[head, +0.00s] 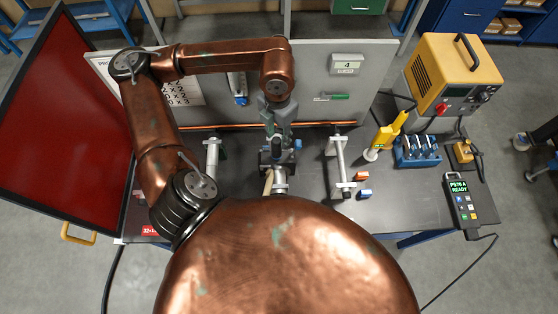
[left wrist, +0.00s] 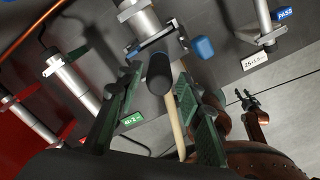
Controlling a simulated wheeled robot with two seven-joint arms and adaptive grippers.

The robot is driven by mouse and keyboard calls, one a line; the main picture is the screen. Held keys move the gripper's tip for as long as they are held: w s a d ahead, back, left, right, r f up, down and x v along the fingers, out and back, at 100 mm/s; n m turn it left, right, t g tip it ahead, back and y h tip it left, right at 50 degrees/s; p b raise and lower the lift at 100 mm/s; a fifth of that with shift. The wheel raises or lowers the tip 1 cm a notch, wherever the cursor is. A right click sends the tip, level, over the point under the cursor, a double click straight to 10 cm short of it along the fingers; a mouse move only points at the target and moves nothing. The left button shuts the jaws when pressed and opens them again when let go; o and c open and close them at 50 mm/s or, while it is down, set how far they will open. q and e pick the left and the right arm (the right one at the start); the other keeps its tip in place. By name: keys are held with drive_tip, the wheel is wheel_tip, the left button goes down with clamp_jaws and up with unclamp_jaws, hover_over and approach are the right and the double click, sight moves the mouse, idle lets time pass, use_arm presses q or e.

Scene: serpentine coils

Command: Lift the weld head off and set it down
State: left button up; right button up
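The weld head (head: 277,158) is a dark clamp-like block with a blue knob, at the middle of the bench in the head view. In the left wrist view its silver cylinder (left wrist: 143,24), blue knob (left wrist: 202,47) and black handle (left wrist: 160,72) show. My left gripper (head: 277,125) comes down from above at the weld head. In the left wrist view its green fingers (left wrist: 158,85) stand open on either side of the black handle, with gaps visible. A tan strip runs beside the handle. My right gripper (left wrist: 247,98) shows small in the left wrist view, apparently open and empty, away from the weld head.
A copper tube (head: 315,124) runs along the back of the bench. Silver posts (head: 338,165) stand at either side of the weld head. A yellow tool (head: 386,136), blue rack (head: 417,150), yellow power unit (head: 452,72) and pendant (head: 462,203) are at right. Bare bench shows at front right.

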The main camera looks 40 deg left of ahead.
sight(277, 151)
use_arm(q)
wheel_tip(277, 151, down, 4)
drive_tip(key=shift+f+p, duration=0.1)
drive_tip(key=shift+p, duration=0.35)
drive_tip(key=f, duration=0.1)
drive_tip(key=f+p, duration=0.1)
drive_tip(key=f, duration=0.1)
drive_tip(key=f+p, duration=0.1)
drive_tip(key=f, duration=0.1)
drive_tip(key=shift+s, duration=0.35)
drive_tip(key=shift+f, duration=0.15)
drive_tip(key=shift+c, duration=0.6)
drive_tip(key=c, duration=0.3)
clamp_jaws()
drive_tip(key=shift+w, duration=0.15)
